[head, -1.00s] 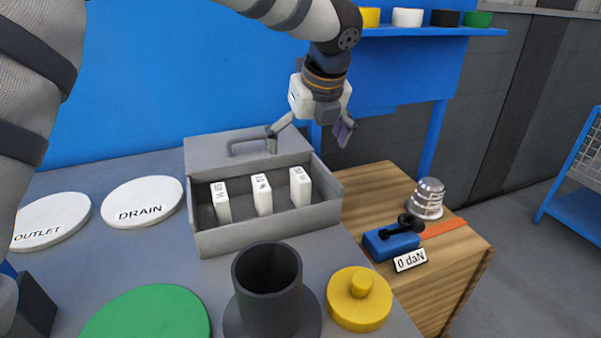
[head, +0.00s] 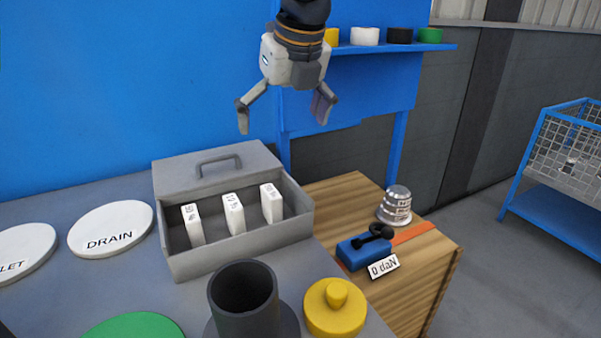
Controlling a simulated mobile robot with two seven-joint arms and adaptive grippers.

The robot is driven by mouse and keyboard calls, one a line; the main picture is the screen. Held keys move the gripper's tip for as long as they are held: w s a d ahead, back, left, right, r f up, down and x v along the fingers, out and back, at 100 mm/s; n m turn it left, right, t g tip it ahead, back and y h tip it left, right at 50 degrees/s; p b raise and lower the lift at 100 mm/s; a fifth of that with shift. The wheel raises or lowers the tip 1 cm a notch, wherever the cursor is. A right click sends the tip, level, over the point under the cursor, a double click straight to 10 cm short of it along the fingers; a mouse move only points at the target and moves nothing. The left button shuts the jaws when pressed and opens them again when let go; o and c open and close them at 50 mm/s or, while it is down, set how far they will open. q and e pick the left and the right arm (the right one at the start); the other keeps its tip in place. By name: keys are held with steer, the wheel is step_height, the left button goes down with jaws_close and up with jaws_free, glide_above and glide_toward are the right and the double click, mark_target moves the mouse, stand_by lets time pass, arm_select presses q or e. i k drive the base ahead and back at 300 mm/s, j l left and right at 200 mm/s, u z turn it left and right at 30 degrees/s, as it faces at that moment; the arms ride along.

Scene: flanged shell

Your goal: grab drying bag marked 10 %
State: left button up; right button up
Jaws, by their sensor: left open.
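Three white drying bags stand upright in a row in an open grey box: a left one (head: 193,226), a middle one (head: 233,214) and a right one (head: 271,204). Each has small dark print on its top face. The middle label looks most like 10 %, but the print is too small to be certain. My left gripper (head: 283,115) is open and empty, with its fingers spread and pointing down. It appears above and behind the box, apart from the bags. My right gripper is not in view.
The box (head: 240,243) has its lid (head: 205,178) raised behind it. A dark flanged tube (head: 244,295) and a yellow knobbed lid (head: 335,312) stand in front. The DRAIN disc (head: 110,230) lies left. A blue device (head: 362,252) and a metal part (head: 396,206) sit on a wooden block.

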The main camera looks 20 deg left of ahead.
mark_target(234, 209)
steer(key=k+l, duration=0.3)
steer(key=k, duration=0.15)
steer(key=k+l, duration=0.3)
steer(key=k, duration=0.15)
steer(key=k+l, duration=0.3)
steer(key=k, duration=0.15)
